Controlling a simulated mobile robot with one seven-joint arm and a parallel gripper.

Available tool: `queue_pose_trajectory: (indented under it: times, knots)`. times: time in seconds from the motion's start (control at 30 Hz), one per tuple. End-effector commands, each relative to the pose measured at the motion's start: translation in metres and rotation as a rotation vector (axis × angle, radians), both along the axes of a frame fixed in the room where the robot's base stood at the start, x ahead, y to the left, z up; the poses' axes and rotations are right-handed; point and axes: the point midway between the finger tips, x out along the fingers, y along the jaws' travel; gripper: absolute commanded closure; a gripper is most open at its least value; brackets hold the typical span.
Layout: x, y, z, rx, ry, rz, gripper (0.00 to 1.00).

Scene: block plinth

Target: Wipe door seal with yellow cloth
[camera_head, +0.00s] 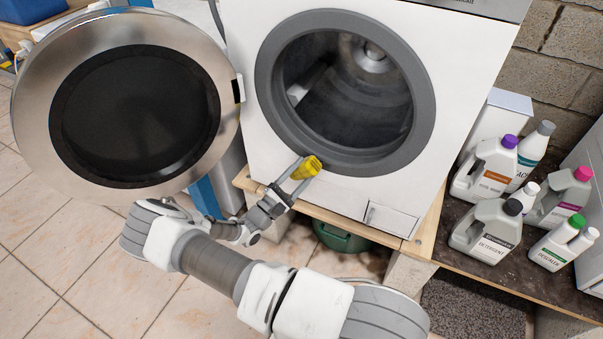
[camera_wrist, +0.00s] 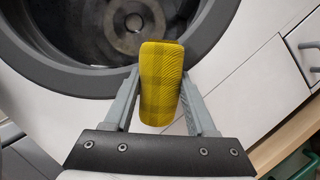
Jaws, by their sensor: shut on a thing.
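The yellow cloth (camera_head: 307,168) is a folded, checked pad held between the two fingers of my gripper (camera_head: 296,175). In the wrist view the cloth (camera_wrist: 161,82) stands out beyond the fingertips of my gripper (camera_wrist: 160,92). The grey door seal (camera_head: 268,98) rings the open drum of the white washing machine (camera_head: 330,186). The cloth is at the lower left edge of the seal; I cannot tell whether it touches it. The seal (camera_wrist: 88,82) lies behind the cloth in the wrist view. The round door (camera_head: 136,105) hangs wide open to the left.
The machine stands on a wooden plinth (camera_head: 421,243). Several detergent bottles (camera_head: 487,230) stand on a dark shelf at the right. A green tub (camera_head: 341,237) sits under the plinth. A small flap (camera_head: 390,219) is at the machine's lower right. Tiled floor at left is clear.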

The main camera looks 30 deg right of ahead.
Motion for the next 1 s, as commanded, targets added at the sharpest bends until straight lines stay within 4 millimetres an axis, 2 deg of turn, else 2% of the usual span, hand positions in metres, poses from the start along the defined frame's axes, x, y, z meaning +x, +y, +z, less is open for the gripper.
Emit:
queue_pose_trajectory:
  times: [0.73,1.0]
  knots:
    - [0.009,-0.012,0.000,-0.001,0.000,-0.001,0.88]
    - [0.001,-0.017,0.002,-0.002,0.002,-0.001,0.88]
